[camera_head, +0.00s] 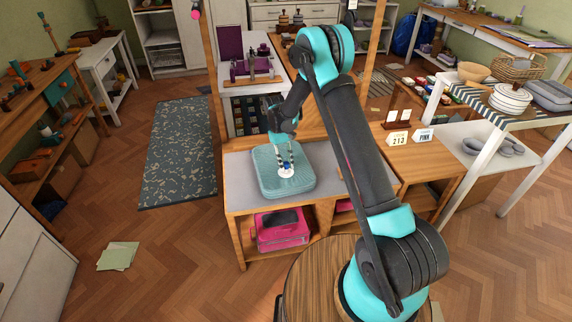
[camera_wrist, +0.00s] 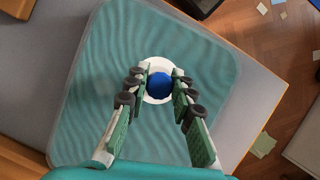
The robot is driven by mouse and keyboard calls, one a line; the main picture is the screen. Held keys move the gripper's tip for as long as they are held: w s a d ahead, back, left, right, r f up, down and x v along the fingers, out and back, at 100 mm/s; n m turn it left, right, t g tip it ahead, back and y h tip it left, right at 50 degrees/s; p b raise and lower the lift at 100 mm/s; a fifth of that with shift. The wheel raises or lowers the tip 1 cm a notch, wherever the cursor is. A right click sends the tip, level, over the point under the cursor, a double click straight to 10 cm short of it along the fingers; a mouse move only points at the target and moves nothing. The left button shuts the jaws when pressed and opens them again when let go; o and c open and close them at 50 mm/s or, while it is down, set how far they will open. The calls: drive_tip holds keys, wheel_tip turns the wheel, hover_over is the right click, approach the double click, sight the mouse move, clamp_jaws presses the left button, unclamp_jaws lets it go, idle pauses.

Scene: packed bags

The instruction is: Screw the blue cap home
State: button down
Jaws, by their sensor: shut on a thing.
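The blue cap (camera_wrist: 159,87) shows round and from above in the wrist view, between the two fingers of my gripper (camera_wrist: 160,75). My gripper is shut on it. Around and below the cap is a round white thing (camera_wrist: 148,97), which also shows as a small white disc (camera_head: 286,172) in the head view. It rests on a teal, rippled pad (camera_head: 295,186) on the grey-topped counter. My gripper (camera_head: 284,163) points down over the pad there. The threads and how deep the cap sits are hidden.
The pad's surface is otherwise clear. Small signs reading 213 (camera_head: 398,139) and PINK (camera_head: 423,135) stand to the right on the wooden counter. A pink bag (camera_head: 281,236) lies on the shelf below. A stack of white plates (camera_head: 510,98) stands on the far-right table.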

drive_tip(key=c, duration=1.5)
unclamp_jaws()
drive_tip(key=n, duration=0.2)
drive_tip(key=n+t+h, duration=0.1)
drive_tip(key=n, duration=0.2)
drive_tip(key=shift+t, duration=0.3)
drive_tip(key=n+t, duration=0.1)
drive_tip(key=n, duration=0.1)
drive_tip(key=n+h, duration=0.1)
drive_tip(key=n, duration=0.2)
drive_tip(key=shift+t, duration=0.4)
drive_tip(key=n+t, duration=0.2)
drive_tip(key=n, duration=0.3)
drive_tip(key=shift+w+n, duration=0.1)
drive_tip(key=shift+n, duration=0.3)
drive_tip(key=n+t, duration=0.1)
drive_tip(key=n, duration=0.1)
drive_tip(key=n+y, duration=0.1)
drive_tip(key=n, duration=0.1)
drive_tip(key=shift+n+t, duration=0.4)
